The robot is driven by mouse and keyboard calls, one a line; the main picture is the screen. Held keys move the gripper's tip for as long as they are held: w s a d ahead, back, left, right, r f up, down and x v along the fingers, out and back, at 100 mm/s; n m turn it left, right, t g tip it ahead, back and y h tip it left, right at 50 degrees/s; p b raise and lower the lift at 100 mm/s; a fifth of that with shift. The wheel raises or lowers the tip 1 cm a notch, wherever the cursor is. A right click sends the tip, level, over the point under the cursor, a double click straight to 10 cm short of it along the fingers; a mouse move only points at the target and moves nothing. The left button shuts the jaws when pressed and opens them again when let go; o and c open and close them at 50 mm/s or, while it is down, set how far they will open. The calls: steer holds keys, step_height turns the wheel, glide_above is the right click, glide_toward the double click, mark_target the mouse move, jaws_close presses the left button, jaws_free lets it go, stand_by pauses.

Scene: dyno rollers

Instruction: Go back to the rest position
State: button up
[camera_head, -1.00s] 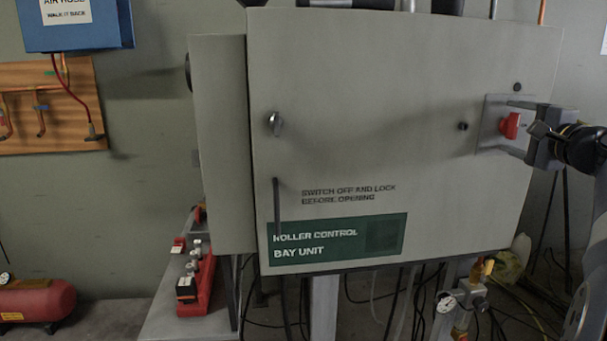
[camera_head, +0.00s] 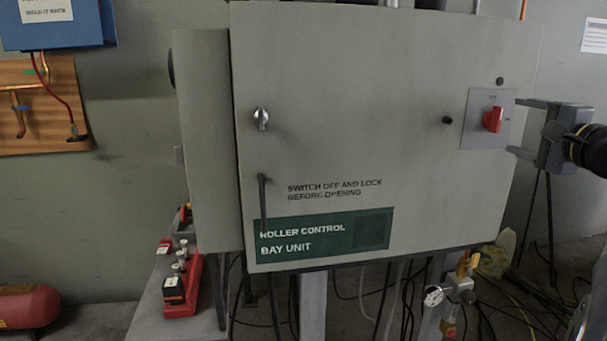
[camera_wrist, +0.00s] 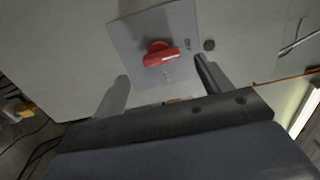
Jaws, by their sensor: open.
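My gripper (camera_head: 518,127) is at the right of the head view, open and empty, beside the cabinet's right edge. Its two fingers also show in the wrist view (camera_wrist: 160,88), spread apart with the red switch knob beyond them. The red rotary knob (camera_head: 493,119) sits on a grey plate (camera_head: 474,133) on the cabinet door; in the wrist view the knob (camera_wrist: 160,54) is clear of both fingers. The control cabinet (camera_head: 350,120) stands with its door closed, a small latch (camera_head: 261,119) at its left.
A red rack with several small items (camera_head: 182,286) stands on a grey bench (camera_head: 145,322) at lower left. A valve with a gauge (camera_head: 457,296) and hanging cables are below the cabinet. A red tank (camera_head: 28,307) lies at far left. Wall space at the right is open.

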mark_target(501, 117)
steer(key=w, duration=0.3)
steer(key=w+a, duration=0.1)
steer(key=w, duration=0.1)
steer(key=shift+w+p, duration=0.3)
steer(key=shift+p, duration=0.05)
steer(key=shift+w+r+m+p, duration=0.3)
steer(key=shift+p, duration=0.15)
steer(key=shift+s+d+r+m+p, duration=0.1)
steer(key=shift+s+m+p, duration=0.05)
steer(key=shift+m+p, duration=0.8)
steer(key=m+p, duration=0.6)
steer(key=shift+d+m+p, duration=0.1)
steer(key=shift+m+p, duration=0.2)
steer(key=shift+m, duration=0.05)
steer(key=m+p, duration=0.5)
steer(key=p, duration=0.1)
steer(key=shift+d, duration=0.15)
steer(key=m+p, duration=0.4)
steer(key=p, duration=0.1)
steer(key=shift+d, duration=0.1)
steer(key=shift+s+d+f+b, duration=0.1)
steer(key=shift+s+f+b, duration=0.2)
steer(key=shift+s+b, duration=0.35)
steer(key=shift+s, duration=0.15)
